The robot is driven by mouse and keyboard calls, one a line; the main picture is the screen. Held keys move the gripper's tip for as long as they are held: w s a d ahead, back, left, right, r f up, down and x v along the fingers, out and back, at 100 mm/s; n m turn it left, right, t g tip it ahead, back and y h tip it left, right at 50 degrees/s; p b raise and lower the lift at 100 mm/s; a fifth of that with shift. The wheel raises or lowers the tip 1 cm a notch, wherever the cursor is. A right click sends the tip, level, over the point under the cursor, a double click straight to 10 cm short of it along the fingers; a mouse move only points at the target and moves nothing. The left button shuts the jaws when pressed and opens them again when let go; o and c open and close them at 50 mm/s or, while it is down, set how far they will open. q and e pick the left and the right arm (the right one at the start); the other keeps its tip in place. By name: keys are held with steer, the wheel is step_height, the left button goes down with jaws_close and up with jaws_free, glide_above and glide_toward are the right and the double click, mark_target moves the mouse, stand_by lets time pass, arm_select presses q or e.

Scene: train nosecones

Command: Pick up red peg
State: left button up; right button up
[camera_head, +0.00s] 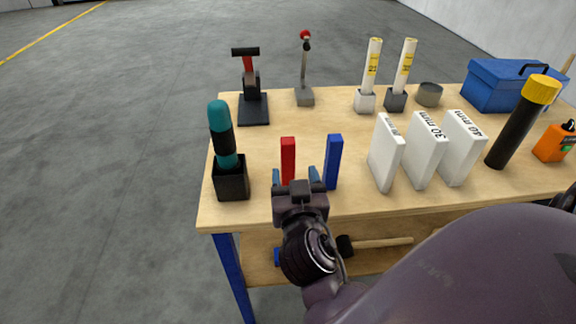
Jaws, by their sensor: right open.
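The red peg (288,156) stands upright on the wooden table near its front left. My right gripper (296,178) is at the front edge of the table, its blue fingertips spread and open. One finger shows to the left of the red peg's lower part and the other to its right. The gripper hides the base of the peg, and I cannot tell whether the fingers touch it. A blue peg (333,162) stands upright just to the right of the gripper. My left gripper is not in view.
A black holder (231,180) with a teal-handled tool stands on the left. White blocks (385,154) stand to the right, with a black and yellow flashlight (522,122) beyond. A blue toolbox (497,86) is at the back right. The wooden table (270,205) has bare room behind the pegs.

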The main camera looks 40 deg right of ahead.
mark_target(288, 156)
steer(key=x, duration=0.3)
steer(key=shift+w+d+r, duration=0.1)
steer(key=shift+w+d, duration=0.1)
steer(key=shift+w, duration=0.05)
steer(key=shift+w+d+p, duration=0.3)
steer(key=shift+w, duration=0.1)
steer(key=x, duration=0.4)
steer(key=shift+w+a, duration=0.2)
steer(key=shift+w, duration=0.1)
steer(key=shift+w+d+p, duration=0.3)
steer(key=shift+w, duration=0.15)
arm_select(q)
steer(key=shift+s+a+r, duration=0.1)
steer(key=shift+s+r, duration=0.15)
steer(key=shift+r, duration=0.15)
arm_select(e)
steer(key=shift+c, duration=0.4)
